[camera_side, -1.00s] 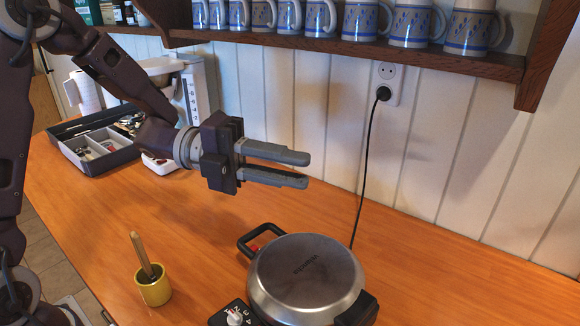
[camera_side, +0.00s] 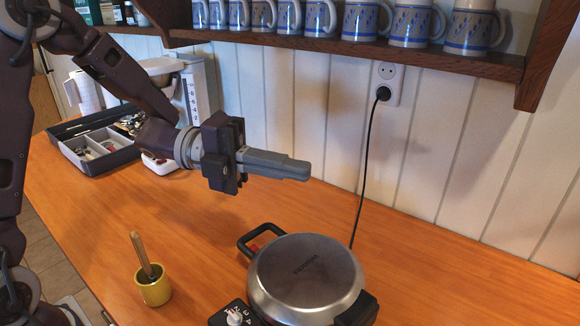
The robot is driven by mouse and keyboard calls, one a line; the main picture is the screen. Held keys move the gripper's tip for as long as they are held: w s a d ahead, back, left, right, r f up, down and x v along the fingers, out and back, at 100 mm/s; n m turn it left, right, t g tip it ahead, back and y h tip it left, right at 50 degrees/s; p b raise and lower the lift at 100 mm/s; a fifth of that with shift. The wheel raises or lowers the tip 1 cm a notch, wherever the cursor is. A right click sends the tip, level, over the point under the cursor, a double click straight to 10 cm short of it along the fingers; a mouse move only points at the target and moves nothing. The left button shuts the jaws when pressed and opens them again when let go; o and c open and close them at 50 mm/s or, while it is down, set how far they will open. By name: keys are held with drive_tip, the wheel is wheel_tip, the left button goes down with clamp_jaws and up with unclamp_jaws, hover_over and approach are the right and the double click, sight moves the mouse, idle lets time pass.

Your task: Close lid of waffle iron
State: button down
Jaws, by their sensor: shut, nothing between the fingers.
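The waffle iron sits at the front of the wooden counter, its round metal lid (camera_side: 306,278) lying flat over the base. A black loop handle (camera_side: 258,240) with a red spot sticks out at its back left. A control dial (camera_side: 235,317) shows at its lower left, partly cut off by the picture's edge. My gripper (camera_side: 306,170) is shut and empty. It points right, in the air above and behind the waffle iron, clear of the lid.
A yellow cup (camera_side: 153,290) with a wooden-handled tool stands left of the waffle iron. A utensil tray (camera_side: 112,160) and a white scale-like appliance (camera_side: 195,95) stand at the back left. A shelf (camera_side: 400,54) of mugs hangs above. A black cord (camera_side: 365,170) runs down from a wall socket.

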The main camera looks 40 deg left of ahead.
idle(0.8)
drive_tip(key=c, duration=1.7)
unclamp_jaws()
